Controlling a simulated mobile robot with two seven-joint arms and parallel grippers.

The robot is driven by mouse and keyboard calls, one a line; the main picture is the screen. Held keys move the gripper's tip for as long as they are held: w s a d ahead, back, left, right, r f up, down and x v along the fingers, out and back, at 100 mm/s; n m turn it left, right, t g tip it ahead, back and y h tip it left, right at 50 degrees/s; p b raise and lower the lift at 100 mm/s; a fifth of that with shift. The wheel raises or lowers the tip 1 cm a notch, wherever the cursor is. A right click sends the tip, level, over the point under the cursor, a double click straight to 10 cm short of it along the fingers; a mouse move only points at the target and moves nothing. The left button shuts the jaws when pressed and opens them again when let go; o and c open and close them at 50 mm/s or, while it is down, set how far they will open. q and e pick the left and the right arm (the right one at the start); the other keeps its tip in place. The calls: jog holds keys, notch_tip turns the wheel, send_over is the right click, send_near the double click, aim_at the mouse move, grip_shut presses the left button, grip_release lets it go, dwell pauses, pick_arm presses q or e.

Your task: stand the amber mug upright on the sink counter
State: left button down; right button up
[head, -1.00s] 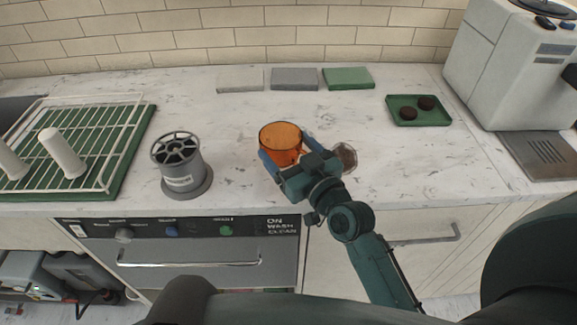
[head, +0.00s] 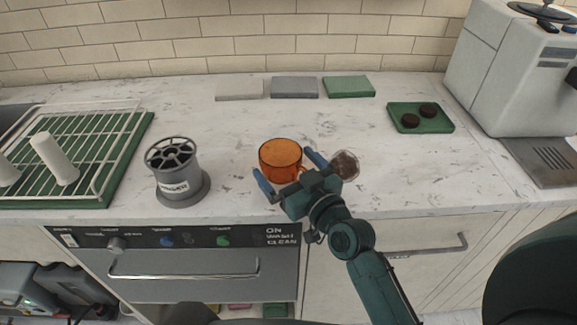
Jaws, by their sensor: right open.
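The amber mug (head: 280,161) stands upright on the white marbled sink counter (head: 330,130), its open rim facing up. My right gripper (head: 287,176) is open just in front of the mug. Its blue fingers are spread, one low at the left and one at the mug's right side. I cannot tell whether the right finger touches the mug. My left gripper is not in view.
A round brown thing (head: 345,164) sits right of my gripper. A grey rinser (head: 177,172) stands to the left, beside a drying rack (head: 100,150) on a green mat. A green tray (head: 421,117) with two dark pucks and a grey machine (head: 505,70) are at right.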

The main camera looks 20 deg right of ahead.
jog(key=shift+r, duration=0.2)
pick_arm(q)
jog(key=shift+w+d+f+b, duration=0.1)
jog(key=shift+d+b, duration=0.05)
jog(key=shift+b, duration=0.55)
pick_arm(e)
jog(key=v, duration=1.2)
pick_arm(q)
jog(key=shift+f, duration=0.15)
pick_arm(e)
jog(key=shift+f, duration=0.1)
